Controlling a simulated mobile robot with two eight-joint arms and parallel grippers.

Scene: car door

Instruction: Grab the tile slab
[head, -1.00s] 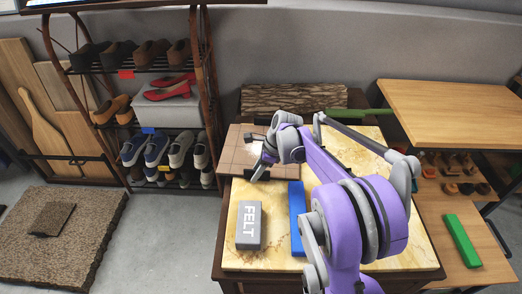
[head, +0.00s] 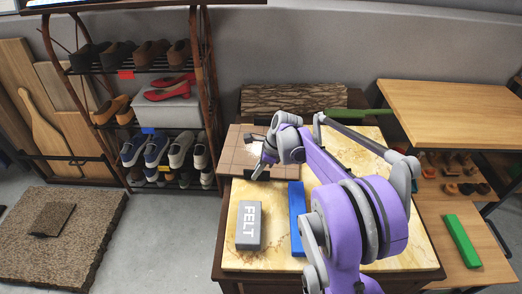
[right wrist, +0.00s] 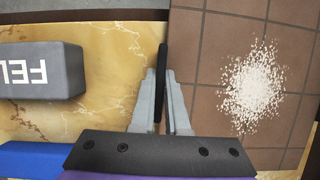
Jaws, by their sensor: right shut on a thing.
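The tile slab (head: 232,155) is a flat brown panel with grid lines. It lies at the left back of the marble-topped table and reaches past its left side. In the right wrist view the slab (right wrist: 200,60) fills the right half, with a patch of white grains (right wrist: 255,88) on it. My right gripper (head: 261,170) is at the slab's near edge. In the right wrist view its fingers (right wrist: 163,100) are shut on a thin black upright strip (right wrist: 161,70) along that edge. My left gripper is not in view.
A grey block marked FELT (head: 249,226) and a blue bar (head: 297,218) lie on the yellow marble top (head: 275,262) in front. A shoe rack (head: 200,90) stands left, a wooden table (head: 450,105) right. A bark-textured slab (head: 290,97) is behind.

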